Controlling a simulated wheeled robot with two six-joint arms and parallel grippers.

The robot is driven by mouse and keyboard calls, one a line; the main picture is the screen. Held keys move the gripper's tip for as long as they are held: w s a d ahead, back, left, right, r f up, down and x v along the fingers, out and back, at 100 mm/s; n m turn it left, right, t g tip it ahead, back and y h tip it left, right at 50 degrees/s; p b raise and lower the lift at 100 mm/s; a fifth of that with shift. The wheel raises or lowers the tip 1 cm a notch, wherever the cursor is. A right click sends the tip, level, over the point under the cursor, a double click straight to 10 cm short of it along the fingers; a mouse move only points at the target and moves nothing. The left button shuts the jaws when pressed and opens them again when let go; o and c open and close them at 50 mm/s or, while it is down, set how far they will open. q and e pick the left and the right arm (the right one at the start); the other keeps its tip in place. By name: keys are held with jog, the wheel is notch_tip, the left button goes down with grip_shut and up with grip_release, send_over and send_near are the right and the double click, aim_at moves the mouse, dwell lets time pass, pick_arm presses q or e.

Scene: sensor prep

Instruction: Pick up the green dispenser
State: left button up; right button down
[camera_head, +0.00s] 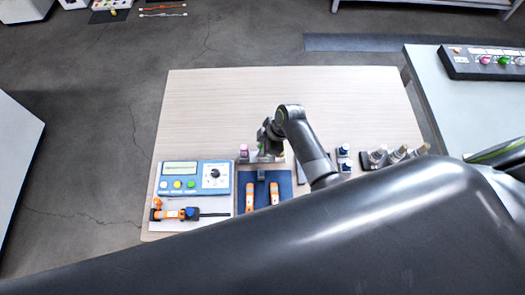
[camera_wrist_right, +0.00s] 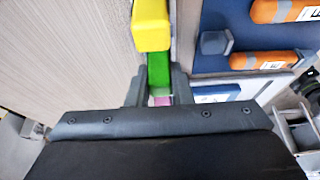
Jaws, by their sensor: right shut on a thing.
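The green dispenser (camera_wrist_right: 159,70), with a yellow end, stands out between the two dark fingers of my right gripper (camera_wrist_right: 158,90) in the right wrist view. The fingers are closed on its green body from both sides. In the head view my right gripper (camera_head: 266,148) is over the table, just behind the blue mat, and it largely hides the dispenser there. I cannot tell whether the dispenser touches the table. My left gripper is not in view.
A pink-topped bottle (camera_head: 244,153) stands close left of the gripper. Orange tools (camera_head: 250,195) lie on the blue mat (camera_head: 262,200). A blue control box (camera_head: 192,177) is at left, several small items (camera_head: 378,156) at right. The table's far half (camera_head: 220,100) is clear.

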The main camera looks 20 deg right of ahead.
notch_tip(320, 180, up, 10)
jog(key=shift+r+b, duration=0.1)
jog(key=shift+b, duration=0.4)
